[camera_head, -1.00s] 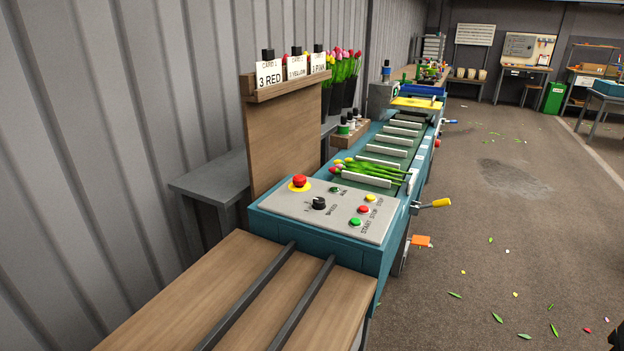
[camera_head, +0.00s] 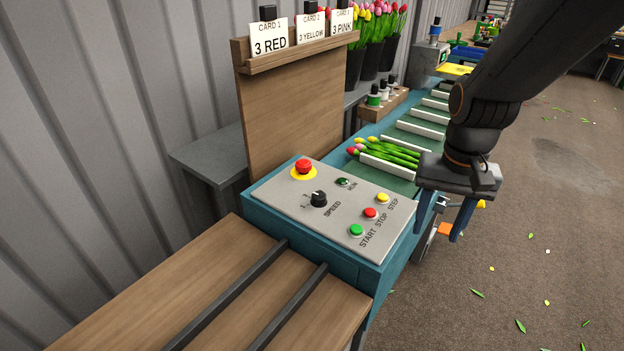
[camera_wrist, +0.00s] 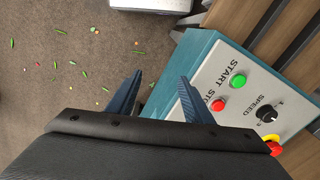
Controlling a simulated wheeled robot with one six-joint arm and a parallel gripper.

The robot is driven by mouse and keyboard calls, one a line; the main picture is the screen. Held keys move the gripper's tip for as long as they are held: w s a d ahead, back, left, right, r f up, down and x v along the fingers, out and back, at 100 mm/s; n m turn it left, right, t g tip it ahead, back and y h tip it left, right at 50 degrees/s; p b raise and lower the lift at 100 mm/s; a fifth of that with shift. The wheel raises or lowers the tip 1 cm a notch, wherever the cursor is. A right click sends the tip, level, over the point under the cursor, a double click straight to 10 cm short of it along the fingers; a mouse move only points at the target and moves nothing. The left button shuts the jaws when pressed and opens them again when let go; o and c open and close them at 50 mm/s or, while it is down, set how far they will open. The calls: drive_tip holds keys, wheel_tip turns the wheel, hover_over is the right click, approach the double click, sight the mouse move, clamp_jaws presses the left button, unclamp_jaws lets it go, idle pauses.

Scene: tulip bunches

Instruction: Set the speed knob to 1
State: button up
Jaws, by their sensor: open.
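The black speed knob (camera_head: 319,199) stands on the light grey control panel (camera_head: 280,203), beside the printed word SPEED. Small marks sit around it, too small to read surely in the head view. The knob also shows at the right of the wrist view (camera_wrist: 267,115). My gripper (camera_head: 436,228) is open and empty, its blue fingers pointing down at the right side of the panel, apart from the knob. In the wrist view my gripper's fingers (camera_wrist: 160,95) are spread, with the panel to their right.
On the panel are a red emergency button (camera_head: 303,167), a green START button (camera_head: 356,230), a red STOP button (camera_head: 370,213), a yellow STEP button (camera_head: 383,198) and a RUN lamp (camera_head: 342,182). Tulips (camera_head: 388,153) lie on the belt behind. A card board (camera_head: 290,110) rises behind the panel.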

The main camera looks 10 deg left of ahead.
drive_tip(key=w+a+r, duration=0.1)
drive_tip(key=w+a, duration=0.1)
drive_tip(key=a, duration=0.2)
drive_tip(key=w+a+r+p, duration=0.1)
drive_tip(key=a, duration=0.2)
drive_tip(key=w+a+r+p, duration=0.1)
drive_tip(key=w+a, duration=0.1)
drive_tip(key=a, duration=0.2)
drive_tip(key=shift+w+a+r, duration=0.25)
drive_tip(key=shift+w+a, duration=0.05)
drive_tip(key=shift+a, duration=0.05)
drive_tip(key=r+m+p, duration=0.1)
drive_tip(key=r+p, duration=0.1)
drive_tip(key=p, duration=0.1)
hover_over(319, 195)
drive_tip(key=shift+s+d+f, duration=0.1)
drive_tip(key=shift+a+f, duration=0.2)
wheel_tip(319, 195, down, 7)
drive_tip(key=shift+d+f+p, duration=0.1)
drive_tip(key=shift+f+p, duration=0.1)
drive_tip(key=shift+p, duration=0.75)
drive_tip(key=shift+c, duration=0.4)
